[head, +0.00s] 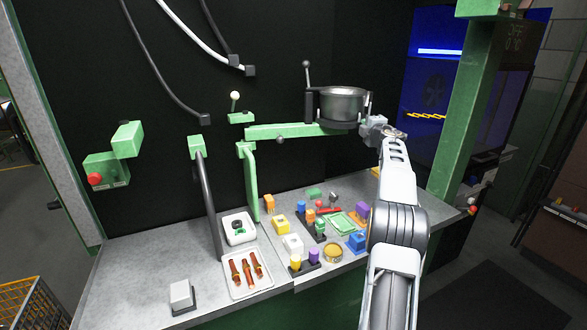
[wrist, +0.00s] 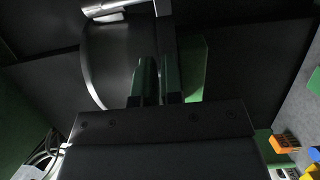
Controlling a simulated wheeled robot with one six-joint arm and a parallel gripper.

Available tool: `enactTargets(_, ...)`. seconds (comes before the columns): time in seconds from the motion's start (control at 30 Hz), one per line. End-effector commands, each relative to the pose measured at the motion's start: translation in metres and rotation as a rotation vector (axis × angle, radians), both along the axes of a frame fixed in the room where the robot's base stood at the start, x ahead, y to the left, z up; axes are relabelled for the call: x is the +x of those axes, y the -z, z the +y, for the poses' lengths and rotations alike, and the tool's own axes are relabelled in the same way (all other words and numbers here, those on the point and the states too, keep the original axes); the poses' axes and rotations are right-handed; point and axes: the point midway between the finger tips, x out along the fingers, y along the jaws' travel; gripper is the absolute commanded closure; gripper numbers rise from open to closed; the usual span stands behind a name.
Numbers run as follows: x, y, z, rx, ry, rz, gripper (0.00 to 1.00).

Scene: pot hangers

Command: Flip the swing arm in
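The green swing arm (head: 290,131) reaches right from its green wall bracket (head: 245,149) in the head view, roughly level. A round metal pot (head: 343,105) sits in a dark holder at its right end. A thin upright lever (head: 307,78) with a grey knob stands behind the pot. My gripper (head: 384,132) is at the right of the pot, close to the swing arm's end. In the wrist view my gripper's fingers (wrist: 157,82) point toward a dark round form, perhaps the pot (wrist: 108,62), and a dark upright bar (wrist: 164,35). Contact and finger gap are unclear.
The grey worktop (head: 130,275) below holds several colored blocks, a white tray (head: 247,286) with reddish-brown pieces, and a white dish (head: 239,228). A dark post (head: 209,200) stands left of the swing arm. A green post (head: 462,110) stands at right.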

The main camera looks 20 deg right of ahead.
Motion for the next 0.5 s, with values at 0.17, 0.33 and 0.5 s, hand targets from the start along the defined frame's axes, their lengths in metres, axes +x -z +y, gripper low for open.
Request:
enactTargets(0.17, 0.008, 0.003, 0.004, 0.005, -0.006, 0.002, 1.00)
enactTargets(0.33, 0.013, 0.007, 0.005, 0.006, -0.007, 0.004, 1.00)
enactTargets(0.5, 0.018, 0.013, 0.005, 0.006, -0.006, 0.010, 1.00)
